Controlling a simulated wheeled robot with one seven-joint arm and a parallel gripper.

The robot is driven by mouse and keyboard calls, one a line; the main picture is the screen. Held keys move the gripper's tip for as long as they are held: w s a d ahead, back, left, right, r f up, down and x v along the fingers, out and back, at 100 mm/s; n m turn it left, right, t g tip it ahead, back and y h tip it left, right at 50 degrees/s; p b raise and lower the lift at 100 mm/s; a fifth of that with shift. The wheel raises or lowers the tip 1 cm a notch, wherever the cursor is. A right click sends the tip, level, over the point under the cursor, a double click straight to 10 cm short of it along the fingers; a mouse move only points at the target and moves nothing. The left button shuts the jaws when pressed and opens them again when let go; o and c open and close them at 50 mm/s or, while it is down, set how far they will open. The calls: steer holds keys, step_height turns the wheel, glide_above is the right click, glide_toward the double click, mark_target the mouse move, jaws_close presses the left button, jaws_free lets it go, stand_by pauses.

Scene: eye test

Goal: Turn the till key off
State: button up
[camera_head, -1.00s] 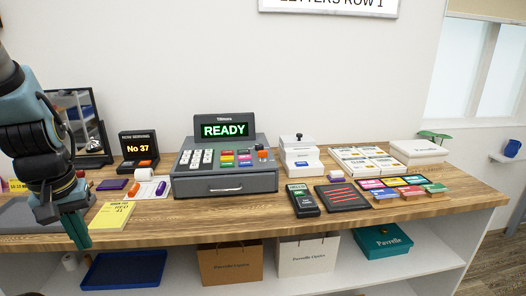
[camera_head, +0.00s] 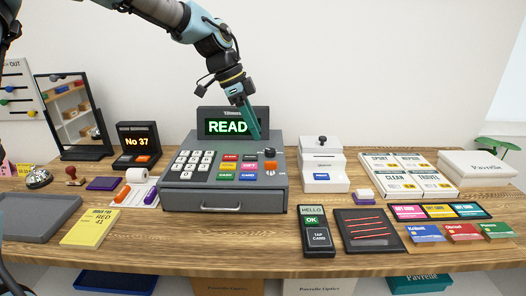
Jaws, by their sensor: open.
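The grey till (camera_head: 224,203) stands on the wooden counter, with a keypad of white and coloured keys. Its display (camera_head: 222,127) is lit green and shows "READ"; my gripper covers the end of the word. The till key (camera_head: 270,153) appears as a small dark knob at the right of the keypad, above an orange-red part; which way it is turned is too small to tell. My gripper (camera_head: 256,137) points down from above, its teal fingers just left of and above the key. It is open, and nothing shows between the fingers.
A white printer-like box (camera_head: 323,178) stands right of the till, and a card terminal (camera_head: 317,233) lies in front of it. A dark tray (camera_head: 369,229) and coloured cards lie further right. A "No 37" sign (camera_head: 138,141) and receipt roll stand left. Bare counter (camera_head: 240,236) lies before the till.

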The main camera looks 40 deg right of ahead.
mark_target(271, 167)
steer(key=p+x, duration=0.3)
steer(key=x, duration=0.7)
steer(key=shift+a+f, duration=0.1)
steer(key=shift+f, duration=0.15)
jaws_close()
